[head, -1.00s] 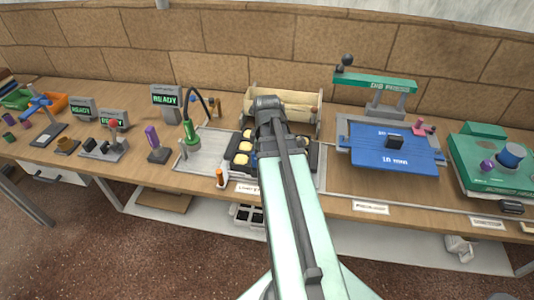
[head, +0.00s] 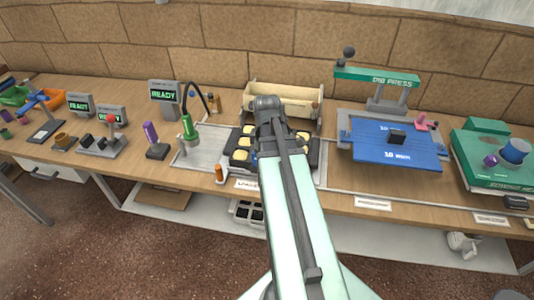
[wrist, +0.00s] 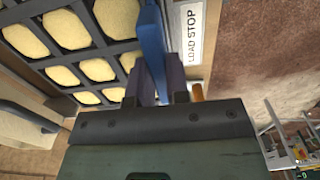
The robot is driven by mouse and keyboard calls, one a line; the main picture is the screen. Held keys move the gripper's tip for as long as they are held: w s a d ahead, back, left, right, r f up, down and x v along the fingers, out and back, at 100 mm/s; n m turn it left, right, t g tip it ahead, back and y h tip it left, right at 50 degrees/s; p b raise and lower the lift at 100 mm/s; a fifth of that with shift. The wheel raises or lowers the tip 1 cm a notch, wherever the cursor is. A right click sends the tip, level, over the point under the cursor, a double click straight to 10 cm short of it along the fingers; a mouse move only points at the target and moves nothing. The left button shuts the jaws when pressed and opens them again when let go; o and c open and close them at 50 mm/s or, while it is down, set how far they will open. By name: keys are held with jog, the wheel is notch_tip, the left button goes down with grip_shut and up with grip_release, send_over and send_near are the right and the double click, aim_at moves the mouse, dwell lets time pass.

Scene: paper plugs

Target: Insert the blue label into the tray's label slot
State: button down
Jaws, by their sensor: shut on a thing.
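My gripper (wrist: 160,85) is shut on the blue label (wrist: 152,45), which stands up thin and edge-on between the two dark fingers in the wrist view. The label runs along the edge of the dark tray (wrist: 89,22), which holds several pale yellow round plugs. I cannot tell whether the label touches the tray, and its slot is not clearly seen. In the head view the tray (head: 233,147) sits on the bench, with its middle hidden behind my arm. The gripper's fingers are hidden there.
A white LOAD STOP card (wrist: 191,35) lies beside the tray. A green lamp (head: 189,128) and small orange bottle (head: 219,173) stand left of the tray. A beige roller unit (head: 283,97) is behind it. A press with a blue plate (head: 385,150) stands right.

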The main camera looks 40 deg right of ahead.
jog(key=shift+f+b, duration=0.85)
jog(key=shift+f, duration=0.1)
jog(key=c, duration=1)
grip_release()
jog(key=shift+r, duration=0.1)
notch_tip(320, 180, up, 6)
jog(key=p, duration=0.5)
jog(key=shift+f+p, duration=0.25)
jog(key=shift+p, duration=0.1)
notch_tip(320, 180, up, 11)
jog(key=p, duration=1)
jog(key=shift+f+p, duration=0.1)
jog(key=shift+p, duration=0.3)
